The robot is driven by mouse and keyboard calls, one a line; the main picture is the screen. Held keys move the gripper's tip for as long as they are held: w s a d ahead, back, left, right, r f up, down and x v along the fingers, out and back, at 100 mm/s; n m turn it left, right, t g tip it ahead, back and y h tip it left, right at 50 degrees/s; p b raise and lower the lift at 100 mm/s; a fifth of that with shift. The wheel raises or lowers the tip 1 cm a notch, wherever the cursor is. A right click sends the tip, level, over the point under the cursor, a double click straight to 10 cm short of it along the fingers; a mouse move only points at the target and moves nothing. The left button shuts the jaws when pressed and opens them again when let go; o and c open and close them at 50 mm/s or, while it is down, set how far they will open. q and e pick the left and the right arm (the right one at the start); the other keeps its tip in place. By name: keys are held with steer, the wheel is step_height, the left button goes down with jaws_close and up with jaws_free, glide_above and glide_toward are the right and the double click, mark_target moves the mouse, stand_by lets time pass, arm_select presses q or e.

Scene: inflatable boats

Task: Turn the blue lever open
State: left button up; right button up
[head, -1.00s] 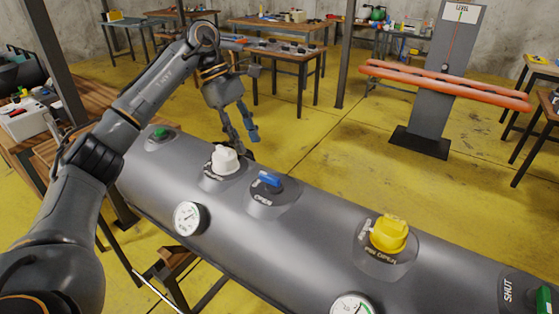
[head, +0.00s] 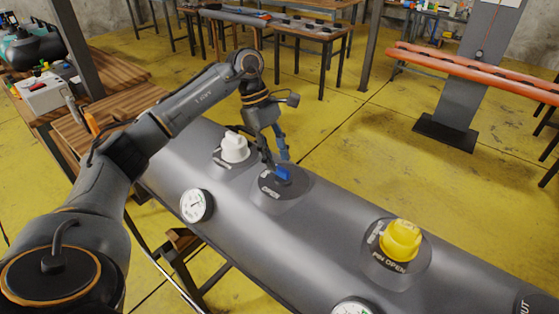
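The blue lever (head: 283,174) stands on a dark round base on top of the grey inflatable tube (head: 330,220). A white label reading OPEN (head: 268,186) is at the near left of the lever. My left gripper (head: 276,162) is above the lever with its fingers pointing down. The fingers look spread apart, with the tips close to the lever; whether they touch it I cannot tell. My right gripper is not in view.
A white knob (head: 234,147) sits left of the lever and a yellow knob (head: 401,240) sits to the right. A pressure gauge (head: 196,205) is on the tube's near side. Tables and an orange tube (head: 480,70) stand behind.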

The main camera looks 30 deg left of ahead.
mark_target(279, 171)
arm_select(q)
steer(key=shift+d+f, duration=0.25)
steer(key=shift+f, duration=0.3)
steer(key=shift+d+f, duration=0.2)
steer(key=shift+f, duration=0.45)
steer(key=shift+c, duration=0.8)
jaws_close()
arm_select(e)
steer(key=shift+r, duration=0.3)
